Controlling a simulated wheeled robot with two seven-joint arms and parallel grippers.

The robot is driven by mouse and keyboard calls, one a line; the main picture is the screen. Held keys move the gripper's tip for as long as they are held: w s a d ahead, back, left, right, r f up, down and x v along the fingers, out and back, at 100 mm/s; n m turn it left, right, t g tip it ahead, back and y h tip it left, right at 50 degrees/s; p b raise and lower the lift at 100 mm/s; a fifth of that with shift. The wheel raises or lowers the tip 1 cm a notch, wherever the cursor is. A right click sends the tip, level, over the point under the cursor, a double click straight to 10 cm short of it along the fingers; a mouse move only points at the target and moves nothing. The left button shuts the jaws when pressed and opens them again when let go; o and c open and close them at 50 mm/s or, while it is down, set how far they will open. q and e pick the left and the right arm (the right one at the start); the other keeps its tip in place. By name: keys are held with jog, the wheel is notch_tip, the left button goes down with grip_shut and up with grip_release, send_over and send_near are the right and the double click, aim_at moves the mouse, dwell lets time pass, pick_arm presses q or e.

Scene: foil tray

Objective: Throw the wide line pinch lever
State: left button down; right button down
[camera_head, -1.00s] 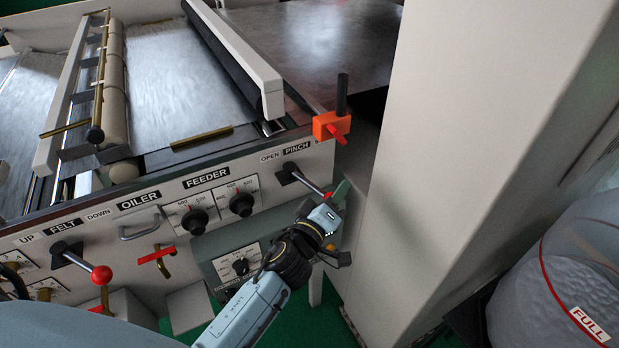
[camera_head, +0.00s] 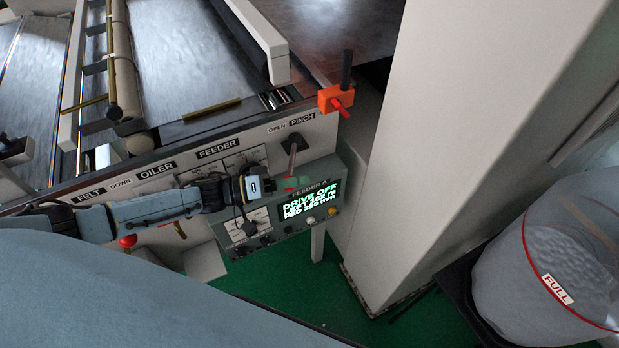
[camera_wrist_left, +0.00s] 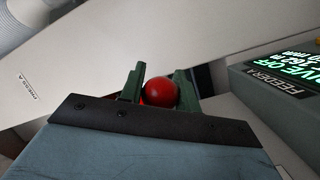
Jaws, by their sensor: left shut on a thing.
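The pinch lever (camera_head: 292,160) is on the machine's front panel, below the OPEN and PINCH labels. Its metal shaft points almost straight down from its dark pivot (camera_head: 294,145). My left gripper (camera_head: 291,183) is at the shaft's lower end, with green fingertips. In the left wrist view the lever's red ball knob (camera_wrist_left: 162,93) sits between the two green fingers (camera_wrist_left: 158,89), which are shut on it. In the head view the knob is mostly hidden by the gripper. My right gripper is not in view.
A control box with a lit DRIVE OFF display (camera_head: 310,203) is right below the gripper. An orange block with a black handle (camera_head: 337,99) is above right. A wide pale column (camera_head: 430,150) stands to the right. The felt lever's red knob (camera_head: 128,241) is at lower left.

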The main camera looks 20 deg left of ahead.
pick_arm(q)
jog(key=shift+s+a+f, duration=0.2)
jog(key=shift+a, duration=0.2)
jog(key=shift+s+a, duration=0.2)
jog(key=shift+a, duration=0.3)
jog(key=c, duration=1.3)
grip_release()
jog(key=shift+o, duration=1.4)
jog(key=shift+s+a+r, duration=0.1)
jog(key=shift+r, duration=0.15)
